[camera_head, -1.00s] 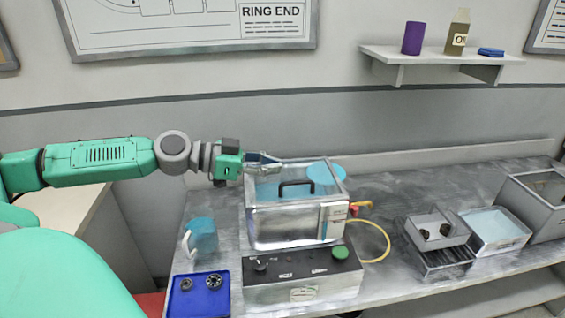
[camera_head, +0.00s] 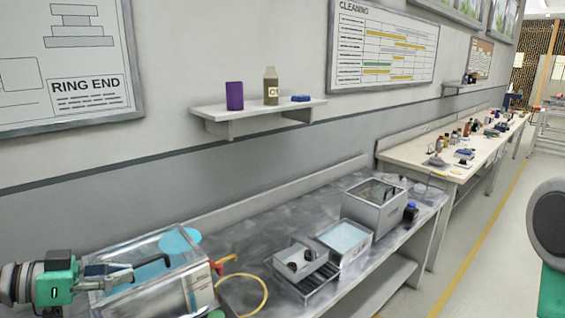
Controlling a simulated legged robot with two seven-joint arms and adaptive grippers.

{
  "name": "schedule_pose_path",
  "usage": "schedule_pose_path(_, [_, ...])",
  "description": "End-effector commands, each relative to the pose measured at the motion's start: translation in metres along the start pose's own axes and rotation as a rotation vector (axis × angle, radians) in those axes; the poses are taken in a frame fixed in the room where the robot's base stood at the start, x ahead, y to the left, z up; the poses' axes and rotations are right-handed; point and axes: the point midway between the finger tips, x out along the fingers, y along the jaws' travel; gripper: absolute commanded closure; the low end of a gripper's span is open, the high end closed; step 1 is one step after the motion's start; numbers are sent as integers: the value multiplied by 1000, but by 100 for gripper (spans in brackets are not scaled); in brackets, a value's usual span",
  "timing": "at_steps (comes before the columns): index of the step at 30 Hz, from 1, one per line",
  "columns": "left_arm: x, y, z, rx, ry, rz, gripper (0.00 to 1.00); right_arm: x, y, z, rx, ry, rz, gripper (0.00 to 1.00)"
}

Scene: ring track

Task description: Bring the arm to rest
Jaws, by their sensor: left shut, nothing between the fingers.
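My left arm comes in at the lower left. Its gripper (camera_head: 122,271) is shut and empty over the near left part of a clear-walled metal tank (camera_head: 190,292). The tank has a black handle on top, right by the fingertips; I cannot tell whether they touch it. A light blue round piece (camera_head: 178,241) shows at the tank's back corner. My right gripper is out of view.
A steel bench runs to the right with a yellow hose (camera_head: 262,300), a slotted tray with a small box (camera_head: 300,262), a water-filled tray (camera_head: 345,238) and a grey bin (camera_head: 374,205). A shelf (camera_head: 250,112) hangs above. A second bench (camera_head: 470,150) stands beyond, beside open floor.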

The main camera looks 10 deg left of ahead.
Motion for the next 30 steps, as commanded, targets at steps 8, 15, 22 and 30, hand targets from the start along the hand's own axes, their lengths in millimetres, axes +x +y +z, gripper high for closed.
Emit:
schedule_pose_path(8, [100, 87, 92, -334, -258, 158, 100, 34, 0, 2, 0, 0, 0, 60])
schedule_pose_path(15, [131, 154, 198, -572, -560, 126, 100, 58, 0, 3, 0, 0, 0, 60])
schedule_pose_path(22, [116, 193, 305, -687, -851, -46, 100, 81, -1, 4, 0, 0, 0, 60])
schedule_pose_path(30, [66, 192, 401, -642, -1081, -356, 100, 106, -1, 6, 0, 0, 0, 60])
